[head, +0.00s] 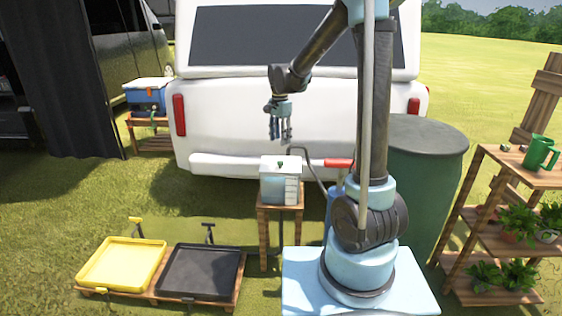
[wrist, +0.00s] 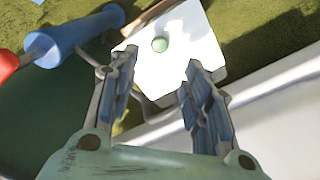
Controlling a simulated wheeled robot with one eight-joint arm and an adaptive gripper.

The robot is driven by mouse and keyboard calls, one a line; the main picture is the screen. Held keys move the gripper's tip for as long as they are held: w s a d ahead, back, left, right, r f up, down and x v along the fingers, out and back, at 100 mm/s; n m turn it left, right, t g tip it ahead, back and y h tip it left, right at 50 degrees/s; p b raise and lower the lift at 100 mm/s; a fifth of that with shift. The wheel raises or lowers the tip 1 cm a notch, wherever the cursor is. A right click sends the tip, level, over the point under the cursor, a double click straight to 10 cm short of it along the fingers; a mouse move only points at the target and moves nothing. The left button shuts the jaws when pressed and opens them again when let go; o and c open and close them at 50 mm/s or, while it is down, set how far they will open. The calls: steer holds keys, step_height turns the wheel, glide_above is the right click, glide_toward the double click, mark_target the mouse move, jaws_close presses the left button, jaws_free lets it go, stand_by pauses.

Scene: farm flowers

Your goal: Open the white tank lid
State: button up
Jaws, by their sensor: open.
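The white tank (head: 279,184) stands on a small wooden stand in front of the white vehicle. Its white lid (head: 281,163) lies flat on top, with a small green knob (head: 280,164) in the middle. In the wrist view the lid (wrist: 190,35) and its round green knob (wrist: 160,45) show beyond my fingertips. My gripper (head: 280,138) points down above the tank, apart from the lid. In the wrist view my gripper (wrist: 157,75) is open and empty, its two fingers spread, with the knob ahead of the gap and slightly left.
The wooden stand (head: 266,230) holds the tank. A dark green barrel (head: 425,180) is to the right, and a white vehicle (head: 240,130) is close behind. A yellow tray (head: 121,264) and a black tray (head: 200,270) lie front left. A blue cylinder with a red end (wrist: 75,35) is near the tank.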

mark_target(281, 162)
step_height(281, 162, down, 11)
steer(key=shift+r, duration=0.1)
stand_by(0.4)
jaws_close()
steer(key=shift+d, duration=0.1)
